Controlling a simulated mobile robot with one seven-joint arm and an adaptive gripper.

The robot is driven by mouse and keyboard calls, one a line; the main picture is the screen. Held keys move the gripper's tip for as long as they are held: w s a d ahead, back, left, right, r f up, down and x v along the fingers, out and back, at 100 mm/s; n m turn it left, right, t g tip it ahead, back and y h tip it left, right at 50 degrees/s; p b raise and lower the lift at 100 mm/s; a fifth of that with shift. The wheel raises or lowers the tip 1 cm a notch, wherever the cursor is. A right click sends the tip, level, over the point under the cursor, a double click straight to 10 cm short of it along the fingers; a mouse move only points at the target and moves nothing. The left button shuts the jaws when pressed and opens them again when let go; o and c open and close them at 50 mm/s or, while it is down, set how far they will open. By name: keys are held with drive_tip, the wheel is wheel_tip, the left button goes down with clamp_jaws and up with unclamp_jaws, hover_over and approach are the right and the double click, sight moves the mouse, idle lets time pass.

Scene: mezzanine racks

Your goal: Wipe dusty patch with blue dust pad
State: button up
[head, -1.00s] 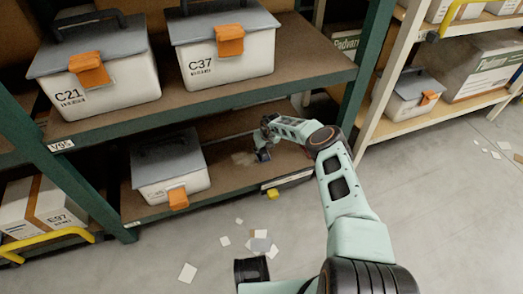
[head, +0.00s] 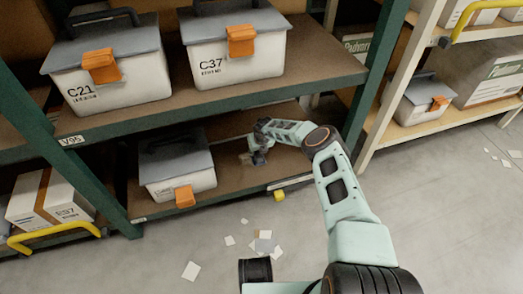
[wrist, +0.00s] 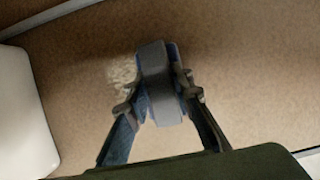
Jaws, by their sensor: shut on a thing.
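My gripper (wrist: 157,97) is shut on the dust pad (wrist: 154,62), a blue block with a grey top, in the wrist view. The fingers grip its two sides. In the head view my gripper (head: 258,158) is over the lower shelf (head: 228,195), right of the lidded box. The dusty patch (wrist: 122,72) is a pale speckled smear on the brown board. It shows to the left of the pad, and the pad seems to cover part of it. In the head view the patch (head: 245,158) is mostly hidden by my gripper. I cannot tell whether the pad touches the board.
A white box with a grey lid (head: 178,172) stands on the lower shelf at left; its wall (wrist: 22,115) shows in the wrist view. The upper shelf (head: 290,75) with boxes C21 (head: 110,80) and C37 (head: 235,60) is above. A green post (head: 372,75) stands at right.

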drive_tip(key=shift+s+a, duration=0.4)
drive_tip(key=shift+a, duration=0.9)
drive_tip(key=shift+s+a, duration=0.35)
drive_tip(key=shift+a, duration=0.9)
drive_tip(key=shift+s+a, duration=0.4)
drive_tip(key=shift+a, duration=0.9)
drive_tip(key=shift+w+a, duration=0.2)
drive_tip(key=shift+w, duration=0.55)
drive_tip(key=shift+w+d, duration=0.45)
drive_tip(key=shift+d, duration=1.2)
drive_tip(key=shift+w+d, duration=0.5)
drive_tip(key=shift+d, duration=1.15)
drive_tip(key=shift+w+d, duration=0.45)
drive_tip(key=shift+d, duration=1.2)
drive_tip(key=shift+w+d+f, duration=0.1)
drive_tip(key=shift+w+d, duration=0.15)
drive_tip(key=shift+d, duration=0.55)
drive_tip(key=shift+w+d, duration=0.2)
drive_tip(key=shift+d, duration=0.6)
wheel_tip(320, 180, up, 6)
drive_tip(key=p, duration=0.4)
